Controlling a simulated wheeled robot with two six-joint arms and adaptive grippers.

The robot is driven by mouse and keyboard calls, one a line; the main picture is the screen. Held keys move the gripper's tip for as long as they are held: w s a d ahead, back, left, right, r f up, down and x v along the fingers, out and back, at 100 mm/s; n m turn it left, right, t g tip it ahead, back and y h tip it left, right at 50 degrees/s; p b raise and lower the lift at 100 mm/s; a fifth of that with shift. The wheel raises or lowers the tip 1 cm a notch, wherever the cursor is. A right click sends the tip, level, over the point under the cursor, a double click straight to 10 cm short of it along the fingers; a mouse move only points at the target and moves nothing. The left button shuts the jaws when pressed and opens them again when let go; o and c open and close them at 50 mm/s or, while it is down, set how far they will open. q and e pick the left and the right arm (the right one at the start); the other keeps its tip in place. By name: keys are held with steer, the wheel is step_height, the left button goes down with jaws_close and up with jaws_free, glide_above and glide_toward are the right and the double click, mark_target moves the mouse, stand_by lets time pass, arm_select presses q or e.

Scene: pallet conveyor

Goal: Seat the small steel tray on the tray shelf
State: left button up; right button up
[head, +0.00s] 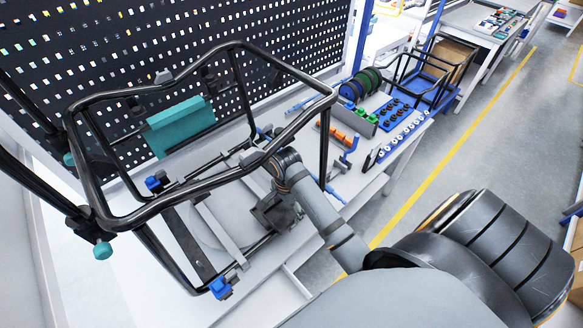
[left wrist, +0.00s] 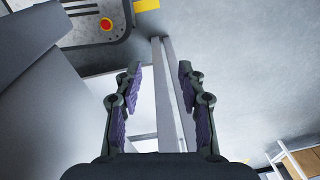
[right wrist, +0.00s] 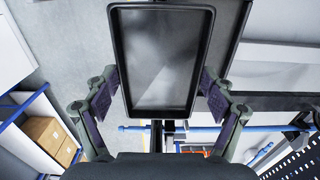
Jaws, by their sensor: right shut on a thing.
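The small steel tray (right wrist: 160,60), a grey rectangle with a dark raised rim, fills the upper middle of the right wrist view. My right gripper (right wrist: 160,92) is shut on it, with one purple-padded finger at each side. In the head view my right arm reaches to the black tube frame; the tray cannot be made out clearly there. My left gripper (left wrist: 159,88) is open and empty, its fingers apart above a pale beam. I cannot tell which surface is the tray shelf.
A black tube frame (head: 190,88) with a teal block (head: 180,126) stands on the white bench before a perforated board (head: 90,60). A side table (head: 372,172) holds spools and small parts. The floor with a yellow line (head: 440,165) is clear.

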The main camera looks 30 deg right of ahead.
mark_target(276, 203)
steer(key=shift+w+a+f, duration=0.1)
steer(key=shift+w+a, duration=0.05)
steer(key=shift+w, duration=0.75)
steer(key=shift+w+a+f, duration=0.1)
steer(key=shift+w+a, duration=0.05)
steer(key=shift+w, duration=0.7)
steer(key=shift+w+a+f, duration=0.1)
steer(key=shift+w+a, duration=0.05)
steer(key=shift+w, duration=0.75)
steer(key=shift+f, duration=1.6)
steer(key=o, duration=1.2)
steer(key=shift+c, duration=0.2)
